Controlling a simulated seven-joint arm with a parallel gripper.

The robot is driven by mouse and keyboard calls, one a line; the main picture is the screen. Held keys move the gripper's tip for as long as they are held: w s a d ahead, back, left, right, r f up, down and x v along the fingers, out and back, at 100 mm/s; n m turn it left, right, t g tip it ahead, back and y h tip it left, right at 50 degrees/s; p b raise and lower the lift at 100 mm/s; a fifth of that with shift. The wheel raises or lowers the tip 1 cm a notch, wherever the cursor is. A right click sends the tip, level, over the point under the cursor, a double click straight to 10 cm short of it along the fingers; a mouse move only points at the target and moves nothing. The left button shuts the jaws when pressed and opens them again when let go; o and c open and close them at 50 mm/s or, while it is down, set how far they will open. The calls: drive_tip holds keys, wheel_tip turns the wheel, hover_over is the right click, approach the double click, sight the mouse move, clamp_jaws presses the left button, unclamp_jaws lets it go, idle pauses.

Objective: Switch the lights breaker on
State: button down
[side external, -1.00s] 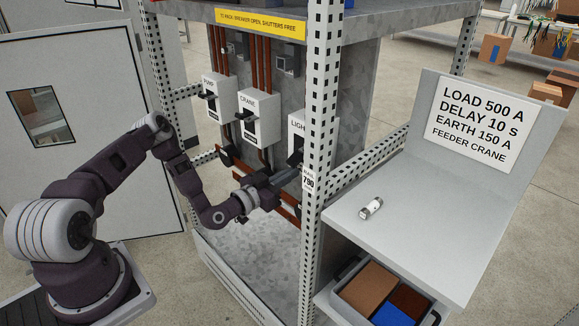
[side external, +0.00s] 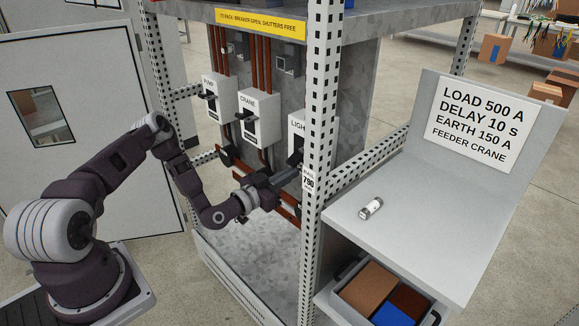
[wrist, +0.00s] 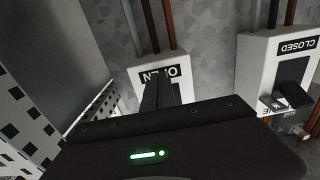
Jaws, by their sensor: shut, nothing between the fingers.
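The lights breaker (side external: 297,128) is a pale box on the cabinet's back panel, at the right of a row of three. A perforated post hides part of it and of its label. In the wrist view the box straight ahead (wrist: 144,77) carries an upside-down "OPEN" label; its handle is hidden behind my gripper. My gripper (side external: 291,174) is shut and empty, at the lower part of the lights breaker. Its dark fingers (wrist: 161,92) overlap the box in the wrist view; I cannot tell whether they touch the handle.
The crane breaker (side external: 259,117) is beside it; its label reads "CLOSED" in the wrist view (wrist: 296,46). The pump breaker (side external: 216,98) is farther left. The perforated post (side external: 318,110) stands close to my gripper.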

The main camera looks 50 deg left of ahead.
sight(298, 153)
drive_tip(key=shift+r, duration=0.15)
drive_tip(key=shift+r, duration=2.55)
drive_tip(key=s+f, duration=0.1)
drive_tip(key=s, duration=0.6)
drive_tip(key=shift+f, duration=0.35)
